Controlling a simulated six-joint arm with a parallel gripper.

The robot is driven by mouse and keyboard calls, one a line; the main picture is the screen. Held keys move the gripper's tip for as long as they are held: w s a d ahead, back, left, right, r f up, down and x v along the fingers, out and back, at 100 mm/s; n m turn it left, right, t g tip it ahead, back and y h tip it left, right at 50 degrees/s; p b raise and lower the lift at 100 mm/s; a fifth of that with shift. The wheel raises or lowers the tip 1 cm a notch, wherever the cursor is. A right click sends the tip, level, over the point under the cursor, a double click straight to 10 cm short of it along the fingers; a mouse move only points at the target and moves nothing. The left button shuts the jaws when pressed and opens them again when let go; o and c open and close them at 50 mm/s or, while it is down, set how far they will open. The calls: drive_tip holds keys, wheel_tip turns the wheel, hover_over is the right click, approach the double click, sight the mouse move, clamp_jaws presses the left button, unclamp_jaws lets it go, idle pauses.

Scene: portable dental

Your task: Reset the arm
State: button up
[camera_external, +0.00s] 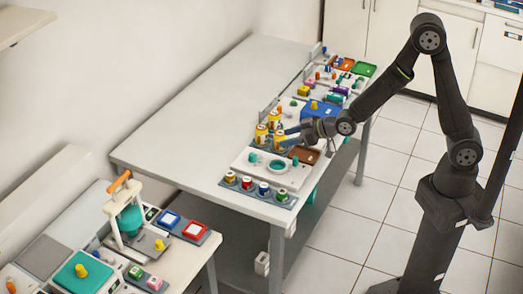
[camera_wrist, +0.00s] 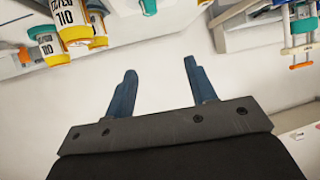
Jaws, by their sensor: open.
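My gripper (camera_external: 287,136) reaches over the long white table from the right in the external view, beside yellow-and-white bottles (camera_external: 262,137). In the wrist view, the two blue fingers of my gripper (camera_wrist: 162,82) stand apart with nothing between them. The bottles (camera_wrist: 75,30) show at the upper left of the wrist view, beyond the fingertips and not held. My arm is bent, with its elbow high at the upper right of the external view.
The long table (camera_external: 215,115) carries several coloured parts and trays along its right edge. A row of small round jars (camera_external: 264,189) stands at its near end. A second bench (camera_external: 45,220) at lower left holds a press-like stand (camera_external: 128,215). The long table's left part is clear.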

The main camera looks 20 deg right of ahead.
drive_tip(key=w+d+m+g+h, duration=0.1)
drive_tip(key=w+d+m+h, duration=0.1)
drive_tip(key=w+d, duration=0.6)
drive_tip(key=w+d+m+g+h, duration=0.1)
drive_tip(key=w+d+m+h, duration=0.2)
drive_tip(key=w+d, duration=0.5)
drive_tip(key=w+d+f+m+h, duration=0.1)
drive_tip(key=w+d+m+h, duration=0.1)
drive_tip(key=w+d+m, duration=0.2)
drive_tip(key=shift+w+d+f+g+h, duration=0.15)
drive_tip(key=shift+w+d, duration=0.5)
drive_tip(key=shift+d, duration=0.7)
drive_tip(key=shift+w+d+r+g+h, duration=0.1)
drive_tip(key=shift+w+d, duration=0.5)
drive_tip(key=shift+d, duration=0.7)
drive_tip(key=shift+w+d+f+g+h, duration=0.15)
drive_tip(key=shift+w+d, duration=0.5)
drive_tip(key=shift+d, duration=0.7)
drive_tip(key=shift+w+d+r, duration=0.15)
drive_tip(key=shift+w+d, duration=0.05)
drive_tip(key=shift+d, duration=0.55)
